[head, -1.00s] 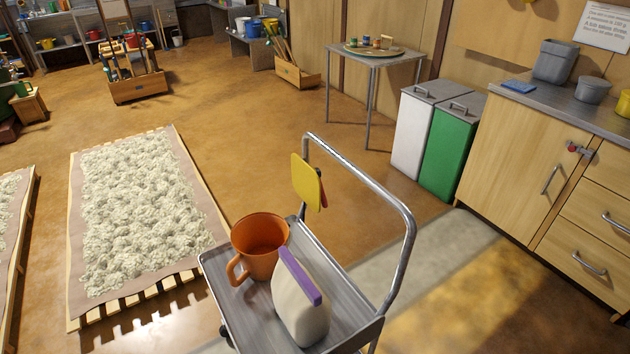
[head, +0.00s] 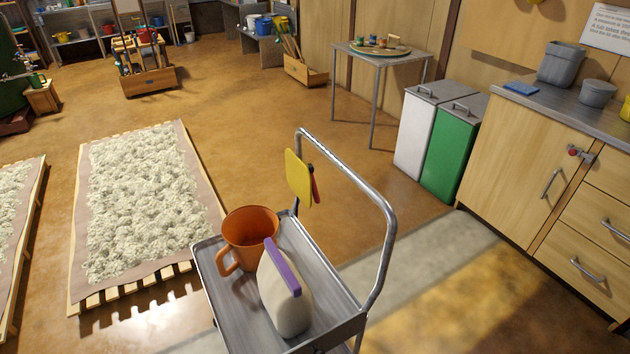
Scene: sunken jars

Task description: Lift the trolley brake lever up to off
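The trolley (head: 328,286) stands close in front of me, a grey metal tray with a curved tubular handle (head: 388,222) rising on its right side. A yellow plate (head: 297,178) is fixed at the far post of the handle. A small red part (head: 315,188) shows at the plate's right edge; it may be the brake lever, and its position is hard to tell from here. On the tray stand an orange mug-like pot (head: 248,232) and a cream container with a purple top (head: 284,292). Neither of my grippers is in view.
A pallet with pale fluffy material (head: 145,200) lies on the floor to the left. White (head: 418,130) and green (head: 452,150) bins and a wooden cabinet (head: 520,150) stand at the right. The floor beyond the trolley is open.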

